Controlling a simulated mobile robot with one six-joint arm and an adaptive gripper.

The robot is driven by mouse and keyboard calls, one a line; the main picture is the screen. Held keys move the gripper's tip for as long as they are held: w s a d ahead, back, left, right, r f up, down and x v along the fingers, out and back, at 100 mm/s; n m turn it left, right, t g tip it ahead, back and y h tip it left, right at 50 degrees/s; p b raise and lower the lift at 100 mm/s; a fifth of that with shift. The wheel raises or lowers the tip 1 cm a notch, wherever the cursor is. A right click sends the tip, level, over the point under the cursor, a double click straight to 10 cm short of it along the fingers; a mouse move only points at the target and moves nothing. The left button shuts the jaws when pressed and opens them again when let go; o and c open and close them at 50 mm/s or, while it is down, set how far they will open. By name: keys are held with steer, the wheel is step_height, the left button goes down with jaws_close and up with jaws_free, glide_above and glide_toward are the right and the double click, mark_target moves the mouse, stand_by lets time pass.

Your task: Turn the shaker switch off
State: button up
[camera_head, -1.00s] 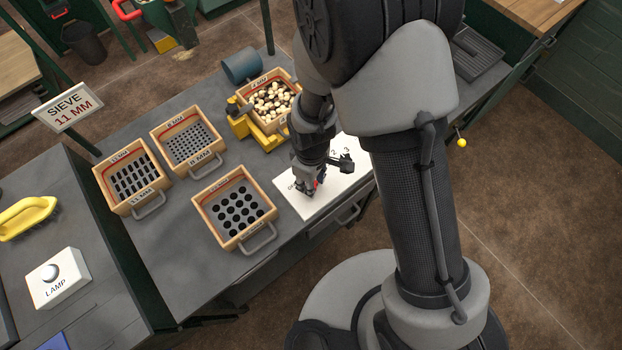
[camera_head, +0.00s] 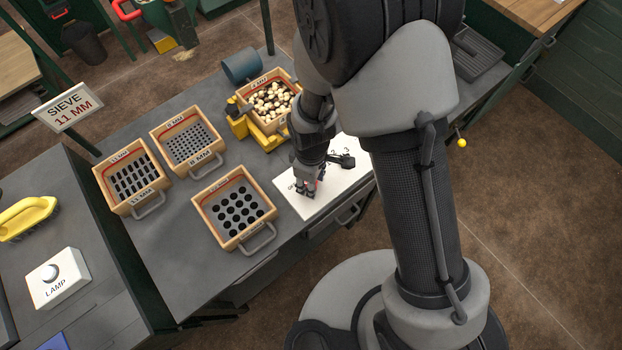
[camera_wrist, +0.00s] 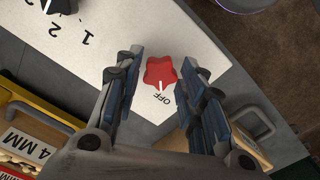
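The shaker switch is a red lobed knob (camera_wrist: 160,73) on a white panel (camera_wrist: 140,35) in the wrist view. Its white mark points toward the printed word OFF. My gripper (camera_wrist: 162,66) has its two fingers apart, one on each side of the knob, with narrow gaps seeming to remain; contact is hard to judge. In the head view my gripper (camera_head: 308,190) points down over the white panel (camera_head: 325,200), and mostly hides the red knob.
A black knob (camera_wrist: 62,4) with numbers is on the same panel. A 4 MM sieve box (camera_head: 268,128) with mushroom-like pieces stands in a yellow holder behind the panel. Other sieve boxes, including a large-holed one (camera_head: 205,217), stand to the left.

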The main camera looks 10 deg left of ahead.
steer(key=shift+o, duration=1.1)
step_height(320, 180, up, 12)
